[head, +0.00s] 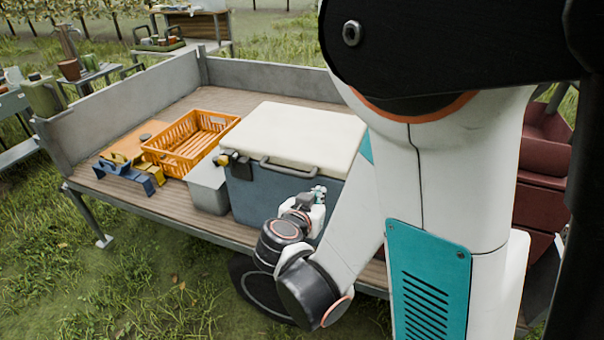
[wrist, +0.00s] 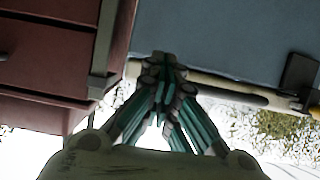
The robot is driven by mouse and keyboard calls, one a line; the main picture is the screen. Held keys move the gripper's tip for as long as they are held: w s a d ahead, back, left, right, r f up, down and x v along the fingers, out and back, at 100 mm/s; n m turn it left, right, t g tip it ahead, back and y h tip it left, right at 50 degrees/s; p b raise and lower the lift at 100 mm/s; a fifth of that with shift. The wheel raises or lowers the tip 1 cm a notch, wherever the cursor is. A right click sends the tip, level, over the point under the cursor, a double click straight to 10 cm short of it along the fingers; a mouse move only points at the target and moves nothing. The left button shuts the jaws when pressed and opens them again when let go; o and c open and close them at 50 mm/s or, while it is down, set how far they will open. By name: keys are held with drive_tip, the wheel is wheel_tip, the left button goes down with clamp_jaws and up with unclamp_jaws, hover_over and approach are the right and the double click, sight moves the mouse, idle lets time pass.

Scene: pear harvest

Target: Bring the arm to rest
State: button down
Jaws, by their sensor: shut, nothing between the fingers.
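My gripper (head: 318,192) is in front of the blue-grey cooler with the white lid (head: 300,130), near its right front side in the head view. My arm is folded down in front of the trailer bed. In the wrist view my gripper (wrist: 162,62) has its teal-sided fingers drawn together at the tips, with nothing between them. The blue-grey wall of the cooler (wrist: 225,40) fills the upper right of that view. Whether the fingertips touch anything cannot be told.
An orange crate (head: 190,143), a grey box (head: 207,185) and blue and yellow tools (head: 130,173) lie on the wooden trailer bed (head: 165,205). Dark red bins (head: 543,150) stand at the right, also in the wrist view (wrist: 45,60). Open grass (head: 90,285) lies at front left.

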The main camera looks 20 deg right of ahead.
drive_tip(key=shift+s+r, duration=0.1)
drive_tip(key=s+a+r+n+g+y, duration=0.1)
drive_tip(key=s+a+r+n+y, duration=0.3)
drive_tip(key=s, duration=0.3)
drive_tip(key=s+a+r+n+g+y, duration=0.1)
drive_tip(key=s+a+r+n+y, duration=0.3)
drive_tip(key=s, duration=0.3)
drive_tip(key=shift+n+y, duration=0.5)
drive_tip(key=shift+y, duration=0.3)
drive_tip(key=shift+a+r+g, duration=0.1)
drive_tip(key=shift+r+g, duration=0.05)
drive_tip(key=shift+g, duration=0.15)
idle(1.2)
